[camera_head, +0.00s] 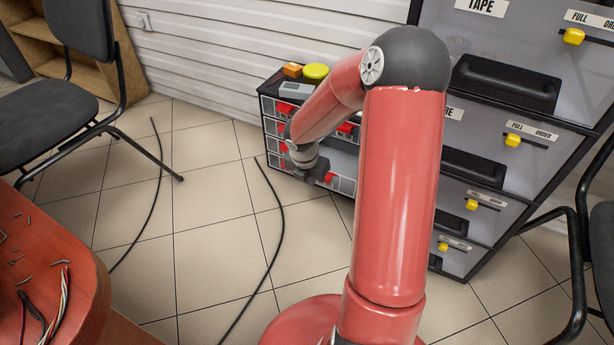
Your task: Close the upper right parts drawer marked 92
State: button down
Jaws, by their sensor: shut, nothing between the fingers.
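A small parts cabinet (269,106) with pale drawer fronts and red handles stands on the floor against the white slatted wall. My red arm crosses in front of it and covers much of its right side. One red handle (346,128) shows in the upper right part, beside my forearm. The number 92 cannot be read, and how far that drawer is out cannot be told. My gripper (318,172) is shut and empty, low in front of the cabinet, close to the lower drawers. Whether it touches them cannot be told.
A grey box (296,90), an orange block (292,70) and a yellow round lid (315,72) lie on the cabinet. A tall grey drawer unit (520,60) stands right. Black hoses (279,225) lie on the tiled floor. Chairs stand left (60,115) and right (603,225).

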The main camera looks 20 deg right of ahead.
jog(key=w+d+f+b, duration=0.1)
jog(key=w+d+f, duration=0.2)
jog(key=d+f, duration=0.1)
jog(key=shift+b+x, duration=0.4)
jog(key=shift+x, duration=0.45)
